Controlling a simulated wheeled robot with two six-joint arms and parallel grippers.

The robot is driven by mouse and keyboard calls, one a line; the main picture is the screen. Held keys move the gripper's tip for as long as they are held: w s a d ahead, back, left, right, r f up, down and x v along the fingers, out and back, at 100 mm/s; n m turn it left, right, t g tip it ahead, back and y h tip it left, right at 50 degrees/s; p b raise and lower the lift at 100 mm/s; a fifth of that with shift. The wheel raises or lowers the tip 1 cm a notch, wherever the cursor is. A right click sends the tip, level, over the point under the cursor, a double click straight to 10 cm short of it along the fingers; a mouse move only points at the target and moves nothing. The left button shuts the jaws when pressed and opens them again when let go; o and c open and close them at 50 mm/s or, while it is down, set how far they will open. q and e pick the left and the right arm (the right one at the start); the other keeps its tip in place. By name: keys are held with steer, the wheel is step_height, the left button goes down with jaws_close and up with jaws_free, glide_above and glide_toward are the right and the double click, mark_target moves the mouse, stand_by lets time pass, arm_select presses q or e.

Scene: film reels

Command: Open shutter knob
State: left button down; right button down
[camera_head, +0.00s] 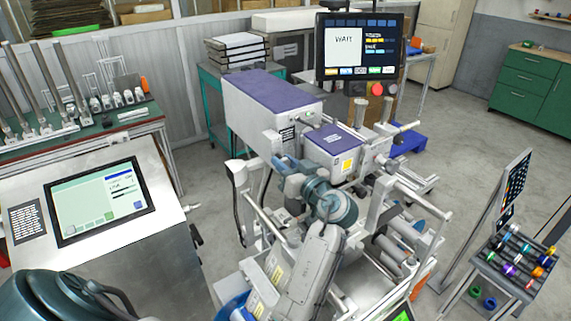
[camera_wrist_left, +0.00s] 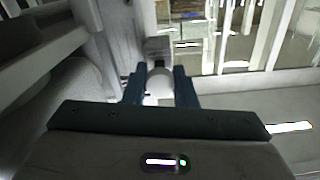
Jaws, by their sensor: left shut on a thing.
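The printing machine (camera_head: 270,125) stands in the middle of the head view, white with purple tops. My left gripper (camera_head: 279,161) is up against its near side, below the long purple-topped housing. In the left wrist view my two blue fingers (camera_wrist_left: 158,88) are shut on a pale rounded knob (camera_wrist_left: 158,84), one finger on each side. The knob sits in front of a light grey upright part of the machine. In the head view the knob is hidden behind my gripper and wrist. My right gripper is not in view.
A screen (camera_head: 345,48) above the machine reads WAIT. A tilted touch panel console (camera_head: 120,255) stands at the left. Rollers and rails (camera_head: 400,240) crowd the right of my arm. A rack of coloured spools (camera_head: 515,265) stands at the far right, with clear floor behind.

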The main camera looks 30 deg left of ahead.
mark_target(277, 146)
arm_select(q)
step_height(277, 146, up, 3)
steer(key=c, duration=1.2)
jaws_free()
steer(key=shift+a+f, duration=0.1)
steer(key=shift+a, duration=0.05)
steer(key=shift+o, duration=0.2)
steer(key=shift+w+a+f, duration=0.1)
steer(key=shift+a, duration=0.1)
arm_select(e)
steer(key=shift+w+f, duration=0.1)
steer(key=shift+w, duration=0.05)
arm_select(q)
steer(key=shift+d, duration=0.2)
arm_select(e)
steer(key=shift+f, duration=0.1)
